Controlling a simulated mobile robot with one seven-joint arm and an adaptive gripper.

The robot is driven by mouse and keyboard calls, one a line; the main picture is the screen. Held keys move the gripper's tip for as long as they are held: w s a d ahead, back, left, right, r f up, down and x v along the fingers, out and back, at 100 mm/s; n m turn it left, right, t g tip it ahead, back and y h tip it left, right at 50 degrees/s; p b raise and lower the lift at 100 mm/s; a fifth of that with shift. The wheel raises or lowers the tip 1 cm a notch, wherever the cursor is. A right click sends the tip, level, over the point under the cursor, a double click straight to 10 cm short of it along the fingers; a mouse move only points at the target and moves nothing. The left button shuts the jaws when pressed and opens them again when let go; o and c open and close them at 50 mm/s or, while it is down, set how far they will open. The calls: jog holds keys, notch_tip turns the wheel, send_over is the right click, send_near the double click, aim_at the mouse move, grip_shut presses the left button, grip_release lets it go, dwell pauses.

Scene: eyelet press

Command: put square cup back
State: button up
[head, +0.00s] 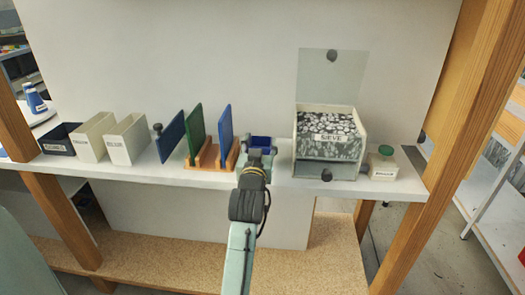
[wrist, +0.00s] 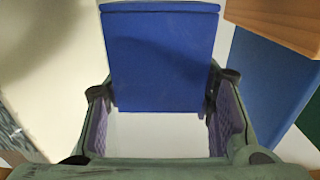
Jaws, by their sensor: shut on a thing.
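The square cup (head: 261,142) is blue and shows between my gripper's fingers, at the middle of the shelf. My gripper (head: 259,157) is shut on it. In the wrist view the cup's flat blue side (wrist: 160,55) fills the space between the two purple-padded fingers of my gripper (wrist: 162,88). I cannot tell whether the cup's base touches the shelf (head: 210,179). My gripper hides the cup's lower part in the head view.
Left of the cup a wooden rack (head: 207,164) holds upright blue and green panels. Further left stand two white bins (head: 127,139) and a dark one (head: 60,139). Right are the box labelled SIEVE (head: 331,147) and a green-capped bottle (head: 384,163). A wall stands behind.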

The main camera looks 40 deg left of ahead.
jog(key=shift+f, duration=0.95)
jog(key=shift+w, duration=0.2)
jog(key=shift+s+r, duration=0.1)
jog(key=shift+r, duration=0.15)
jog(key=shift+f, duration=0.2)
jog(key=o, duration=1.3)
jog(key=shift+c, duration=0.2)
jog(key=shift+s+r, duration=0.1)
jog(key=shift+r, duration=0.05)
